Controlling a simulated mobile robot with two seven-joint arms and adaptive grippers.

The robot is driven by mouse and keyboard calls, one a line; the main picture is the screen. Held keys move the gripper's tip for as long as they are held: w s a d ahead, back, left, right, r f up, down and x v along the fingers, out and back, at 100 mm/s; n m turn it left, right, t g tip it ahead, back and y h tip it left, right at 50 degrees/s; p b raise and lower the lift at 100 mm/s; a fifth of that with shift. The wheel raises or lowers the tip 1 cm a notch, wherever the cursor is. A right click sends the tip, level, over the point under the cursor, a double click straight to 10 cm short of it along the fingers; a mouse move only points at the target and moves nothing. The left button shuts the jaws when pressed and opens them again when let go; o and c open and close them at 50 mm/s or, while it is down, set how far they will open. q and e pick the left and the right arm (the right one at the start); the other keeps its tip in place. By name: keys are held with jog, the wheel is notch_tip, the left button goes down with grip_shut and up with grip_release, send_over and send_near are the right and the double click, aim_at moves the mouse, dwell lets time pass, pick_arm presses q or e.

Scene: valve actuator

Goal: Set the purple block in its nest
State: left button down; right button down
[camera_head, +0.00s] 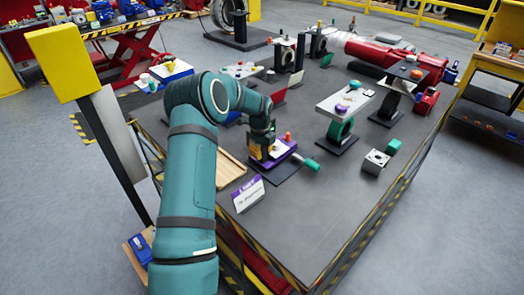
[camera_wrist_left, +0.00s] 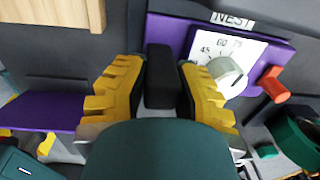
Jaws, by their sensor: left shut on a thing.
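The purple block (camera_head: 284,153) is at the front middle of the table in the head view, above or on a dark base plate (camera_head: 285,174). In the left wrist view the purple block (camera_wrist_left: 168,34) carries a white dial plate with a grey knob, and an orange peg stands at its right edge. A "NEST" label (camera_wrist_left: 233,19) is on the dark surface beside it. My left gripper (camera_head: 264,148) points down there, its yellow fingers (camera_wrist_left: 160,85) shut on a black upright grip (camera_wrist_left: 160,62). The grip's lower end and the block's seating are hidden. My right gripper is out of view.
A green cylinder (camera_head: 312,164) sticks out right of the block. A purple-and-white sign (camera_head: 248,194) and a wooden tray (camera_head: 230,168) are close by. A grey square block (camera_head: 375,162) and a white-topped stand (camera_head: 345,104) are to the right. The table's front right is clear.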

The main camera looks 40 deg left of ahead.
pick_arm(q)
jog(key=shift+f, duration=0.45)
jog(key=c, duration=0.8)
grip_release()
jog(key=shift+o, duration=0.2)
jog(key=r, duration=1.2)
jog(key=shift+s, duration=0.4)
